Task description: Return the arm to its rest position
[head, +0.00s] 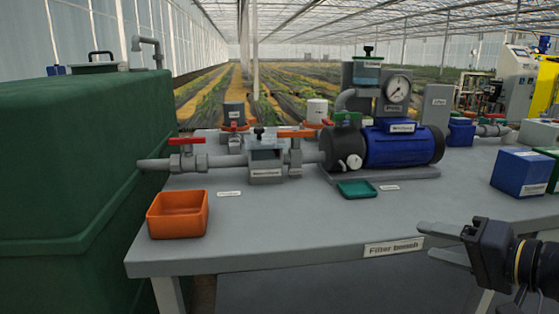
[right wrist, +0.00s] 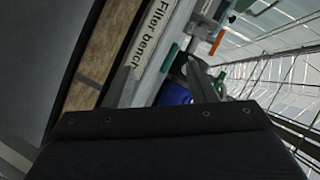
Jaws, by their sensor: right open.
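My right gripper (head: 445,243) is at the lower right of the head view, in front of the bench's front edge. Its two grey fingers point left and stand apart with nothing between them. The right wrist view shows a dark gripper body (right wrist: 165,140) and a grey finger (right wrist: 197,80), with the bench front and its label tilted behind. My left gripper is in neither view.
The grey filter bench (head: 300,220) carries an orange tray (head: 178,213), a small green tray (head: 357,189), a blue pump (head: 400,146), red-handled valves (head: 187,141) and a blue box (head: 521,172). A large green tank (head: 70,170) stands at left. The bench's front middle is clear.

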